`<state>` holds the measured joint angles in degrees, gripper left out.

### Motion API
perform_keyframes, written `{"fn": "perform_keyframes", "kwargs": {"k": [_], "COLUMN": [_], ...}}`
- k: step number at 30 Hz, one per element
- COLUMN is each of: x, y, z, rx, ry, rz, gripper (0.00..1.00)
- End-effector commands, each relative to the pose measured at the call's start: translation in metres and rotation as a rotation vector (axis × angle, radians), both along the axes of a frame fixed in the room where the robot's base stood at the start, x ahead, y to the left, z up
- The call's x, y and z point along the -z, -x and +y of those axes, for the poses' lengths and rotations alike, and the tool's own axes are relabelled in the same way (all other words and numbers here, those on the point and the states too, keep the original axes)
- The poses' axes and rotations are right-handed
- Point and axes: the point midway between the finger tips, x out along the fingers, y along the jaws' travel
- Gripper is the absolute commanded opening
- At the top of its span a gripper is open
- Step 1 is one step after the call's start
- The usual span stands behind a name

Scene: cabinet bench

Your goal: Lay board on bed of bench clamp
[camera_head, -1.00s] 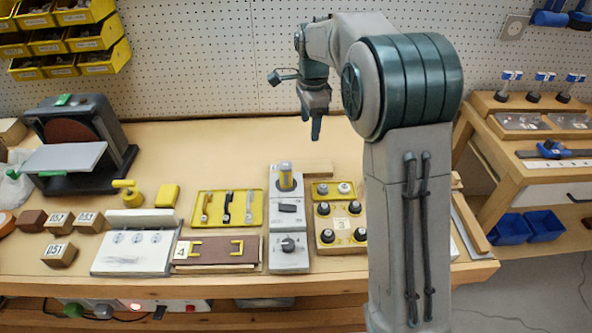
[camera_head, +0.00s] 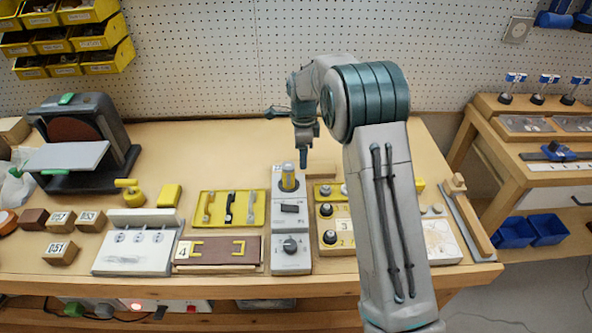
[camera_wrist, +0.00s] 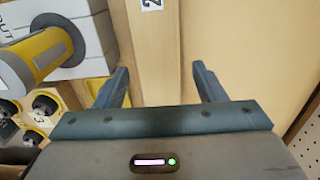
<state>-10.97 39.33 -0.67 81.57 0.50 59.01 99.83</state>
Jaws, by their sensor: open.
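A pale wooden board (camera_wrist: 152,45) with a number label lies flat on the bench. In the head view its end (camera_head: 323,171) shows behind the grey fixture. My gripper (camera_wrist: 160,68) is open above it; in the wrist view the board runs between the two spread fingers, nearer the left one. No contact is visible. In the head view my gripper (camera_head: 303,163) points down behind the yellow-topped grey fixture.
The grey fixture (camera_head: 291,225) with a yellow cylinder (camera_wrist: 43,53) stands close to the left of my gripper in the wrist view. A yellow tray (camera_head: 228,209) and knob panel (camera_head: 335,226) stand nearby. The bench (camera_head: 220,155) behind is clear.

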Motion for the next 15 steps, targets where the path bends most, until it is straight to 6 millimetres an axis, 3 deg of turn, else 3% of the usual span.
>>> {"fn": "perform_keyframes", "kwargs": {"k": [9,15], "x": [0.043,0.048], "y": [0.003,0.003], "z": [-0.004,-0.004], "rx": [0.001,0.001], "ry": [0.000,0.000], "rz": [0.003,0.001], "gripper": [0.64,0.64]}}
